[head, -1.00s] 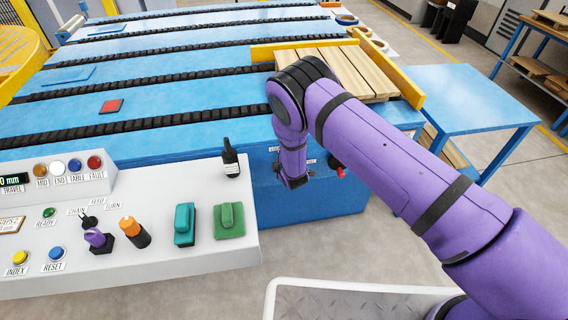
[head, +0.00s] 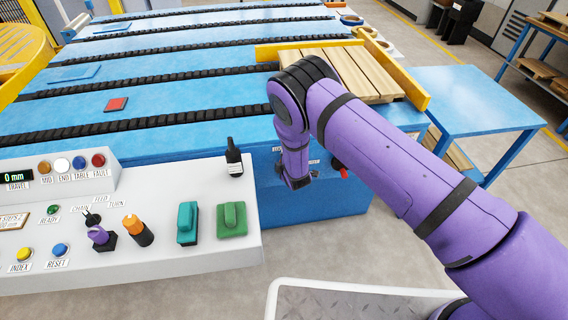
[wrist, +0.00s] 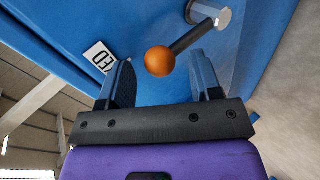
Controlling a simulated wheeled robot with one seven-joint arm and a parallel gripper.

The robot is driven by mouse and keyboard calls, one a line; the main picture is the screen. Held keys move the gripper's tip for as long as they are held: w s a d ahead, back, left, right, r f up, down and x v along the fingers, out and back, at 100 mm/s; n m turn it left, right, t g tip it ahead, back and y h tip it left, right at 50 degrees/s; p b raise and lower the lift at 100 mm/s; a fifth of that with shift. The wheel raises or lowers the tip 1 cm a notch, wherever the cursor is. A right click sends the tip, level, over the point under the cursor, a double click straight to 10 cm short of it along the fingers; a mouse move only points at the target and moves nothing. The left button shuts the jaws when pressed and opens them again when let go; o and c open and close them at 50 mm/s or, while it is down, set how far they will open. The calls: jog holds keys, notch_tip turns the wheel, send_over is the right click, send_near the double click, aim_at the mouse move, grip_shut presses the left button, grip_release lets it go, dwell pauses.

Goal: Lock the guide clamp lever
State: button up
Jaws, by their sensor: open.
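The guide clamp lever shows in the wrist view as a dark rod (wrist: 192,38) with an orange ball knob (wrist: 159,61) at its end. The rod runs from a metal pivot (wrist: 212,12) on the blue machine side. My gripper (wrist: 163,78) is open, its fingers on either side of the knob's line, with the knob between or just beyond the fingertips; contact cannot be told. In the head view my gripper (head: 299,182) hangs beside the blue front panel, and a small red part (head: 341,168) shows to its right. The arm partly hides that panel.
Wooden slats (head: 350,70) between yellow guides lie on the table behind my arm. A blue side table (head: 460,100) is at right. A partly cut label (wrist: 99,55) sits beside the knob.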

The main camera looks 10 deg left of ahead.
jog(key=v, duration=1)
jog(key=shift+r, duration=0.1)
jog(key=w+d+r+m+g+h, duration=0.1)
jog(key=w+d+r+m, duration=0.15)
jog(key=r, duration=0.75)
jog(key=w+d+r+m, duration=0.2)
jog(key=d+r+m, duration=0.2)
jog(key=r, duration=0.6)
jog(key=s+d+r+m+g+h, duration=0.1)
jog(key=s+d+r+m, duration=0.15)
jog(key=d+r, duration=0.55)
jog(key=s+d+r+m+g, duration=0.1)
jog(key=s+d+r+m, duration=0.2)
jog(key=r, duration=0.8)
jog(key=s+d+r+m+g, duration=0.1)
jog(key=s+d+r+m, duration=0.3)
jog(key=s+d+r, duration=0.9)
jog(key=s+d+r+m+h, duration=0.1)
jog(key=s+d+m, duration=0.1)
jog(key=s, duration=0.8)
jog(key=s+d+r+m+g+h, duration=0.1)
jog(key=s+d+m, duration=0.1)
jog(key=s, duration=0.7)
jog(key=shift+s+d+r, duration=0.35)
jog(key=shift+d, duration=0.05)
